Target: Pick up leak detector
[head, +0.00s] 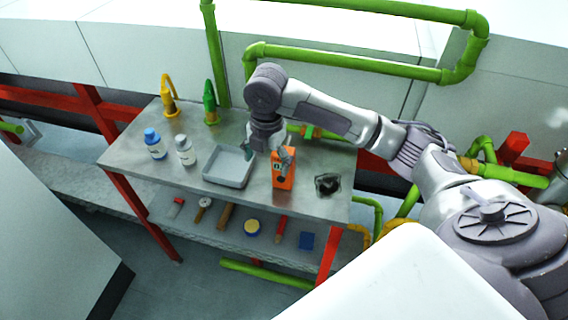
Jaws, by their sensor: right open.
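The orange box-shaped device, which looks like the leak detector (283,173), stands upright on the grey metal table (135,150), right of the middle. My right gripper (271,153) is open and points down just above and behind it, at its upper left. One finger overlaps the device's top edge in the picture; I cannot tell whether it touches. My left gripper is not in view.
A grey tray (228,183) stands just left of the device. Two bottles, a blue-capped one (154,144) and a white one (185,151), stand further left. Tools lie on the lower shelf (232,228). Green pipes (340,62) run behind.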

